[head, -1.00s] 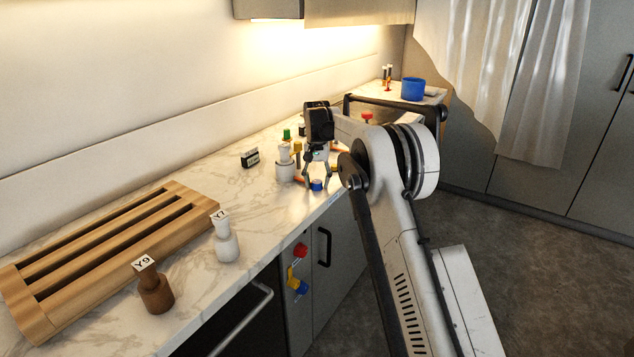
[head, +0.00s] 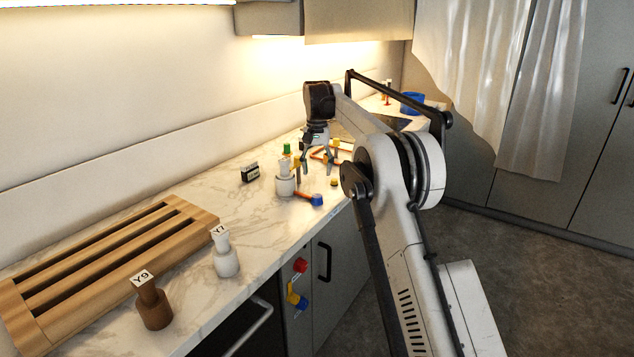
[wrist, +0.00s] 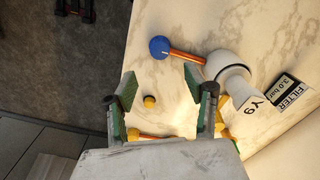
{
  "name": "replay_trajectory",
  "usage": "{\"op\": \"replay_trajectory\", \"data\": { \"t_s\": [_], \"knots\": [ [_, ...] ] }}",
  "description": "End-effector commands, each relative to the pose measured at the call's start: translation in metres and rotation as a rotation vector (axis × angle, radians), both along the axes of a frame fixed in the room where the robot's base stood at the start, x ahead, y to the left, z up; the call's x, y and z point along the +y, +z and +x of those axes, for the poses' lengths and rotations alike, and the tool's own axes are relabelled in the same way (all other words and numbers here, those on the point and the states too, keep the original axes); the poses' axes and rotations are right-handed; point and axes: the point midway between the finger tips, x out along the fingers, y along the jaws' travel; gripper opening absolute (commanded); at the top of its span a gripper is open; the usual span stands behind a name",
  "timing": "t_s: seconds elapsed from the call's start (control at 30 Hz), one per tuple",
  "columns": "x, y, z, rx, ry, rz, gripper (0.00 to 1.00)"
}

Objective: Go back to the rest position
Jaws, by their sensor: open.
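My gripper (head: 318,168) is open and empty, pointing down above the marble counter. In the wrist view its two fingers (wrist: 160,83) are spread apart, with nothing held between them. A blue knob on an orange rod (head: 317,199) lies on the counter just in front of it; it also shows in the wrist view (wrist: 160,47). A small yellow knob (head: 334,182) lies close by, below the gap between the fingers in the wrist view (wrist: 149,102).
A white bottle (head: 285,187) stands left of the gripper, beside a small black-and-white filter box (head: 250,173). A wooden rack (head: 190,210), a white Y7 bottle (head: 226,262) and a brown Y9 bottle (head: 154,312) stand nearer. A blue container (head: 412,102) is at the back.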

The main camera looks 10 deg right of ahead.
Motion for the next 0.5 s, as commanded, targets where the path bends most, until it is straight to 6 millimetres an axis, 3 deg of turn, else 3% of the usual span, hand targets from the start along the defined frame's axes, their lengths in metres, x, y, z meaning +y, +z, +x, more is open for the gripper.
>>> {"op": "replay_trajectory", "data": {
  "t_s": [0.2,0.5],
  "knots": [
    [0.0,0.016,0.0,0.0,0.0,0.0,0.48],
    [0.0,0.017,0.0,0.0,0.0,0.0,0.48]
  ]
}}
